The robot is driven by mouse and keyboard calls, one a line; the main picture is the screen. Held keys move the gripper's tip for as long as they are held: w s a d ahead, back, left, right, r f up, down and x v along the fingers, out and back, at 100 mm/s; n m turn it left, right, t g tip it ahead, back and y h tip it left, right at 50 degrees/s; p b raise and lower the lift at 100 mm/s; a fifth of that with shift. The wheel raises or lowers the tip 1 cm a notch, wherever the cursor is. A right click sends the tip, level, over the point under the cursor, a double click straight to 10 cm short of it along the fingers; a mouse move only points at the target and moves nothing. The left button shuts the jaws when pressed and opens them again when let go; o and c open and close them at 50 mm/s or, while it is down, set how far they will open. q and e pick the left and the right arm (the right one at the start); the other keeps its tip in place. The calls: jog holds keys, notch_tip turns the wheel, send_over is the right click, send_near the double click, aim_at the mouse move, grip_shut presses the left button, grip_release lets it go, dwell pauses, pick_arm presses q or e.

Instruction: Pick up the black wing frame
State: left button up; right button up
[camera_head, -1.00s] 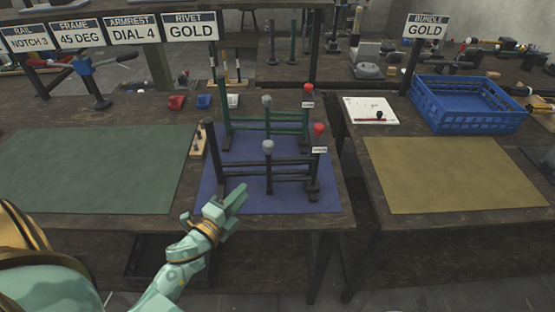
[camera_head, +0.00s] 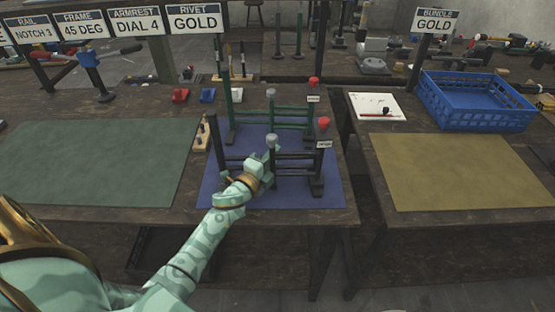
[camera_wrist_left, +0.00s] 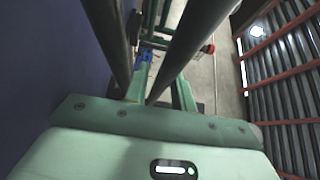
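The black wing frame (camera_head: 297,178) stands upright on the blue mat, nearer than a green frame of like shape. It has black posts and rails, a grey knob, a red knob and a small white label. My left gripper (camera_head: 262,163) is at the left part of its rails; the hand hides some of them. In the left wrist view two dark bars (camera_wrist_left: 190,45) cross close in front of my left gripper (camera_wrist_left: 162,92). Its green fingers stand apart, with a bar seen across the gap; no firm grip shows. My right gripper is not in view.
The green frame (camera_head: 234,108) stands close behind on the blue mat (camera_head: 215,178). A small wooden rack (camera_head: 201,136) is left of it. A green mat (camera_head: 95,160) lies bare at left. Across a gap, the right table holds a bare yellow mat (camera_head: 450,170) and a blue crate (camera_head: 472,119).

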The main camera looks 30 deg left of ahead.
pick_arm(q)
jog(key=shift+r, duration=0.1)
grip_shut()
